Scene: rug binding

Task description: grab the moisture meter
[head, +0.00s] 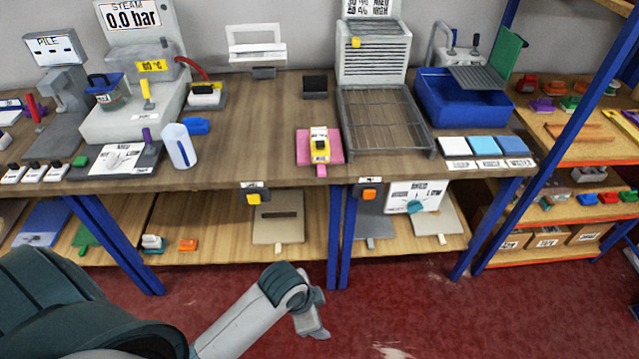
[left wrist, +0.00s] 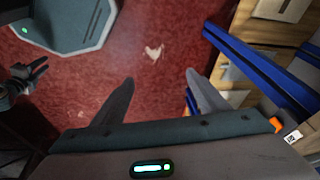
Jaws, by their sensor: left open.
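A small yellow and white handheld device with a dark part, which looks like the moisture meter (head: 320,145), stands on a pink pad (head: 304,148) near the front edge of the workbench. My left gripper (head: 312,320) is low in front of the bench, over the red floor, well below and apart from the device. In the left wrist view my left gripper (left wrist: 160,92) has its two fingers spread with nothing between them. A dark gripper at the left edge of that view looks like my right one (left wrist: 32,76); its jaws are too small to judge.
The wooden workbench (head: 240,140) has blue legs and a lower shelf. A wire rack (head: 385,120) stands right of the pink pad, with a blue tub (head: 460,100) beyond. Bare bench top lies left of the pad.

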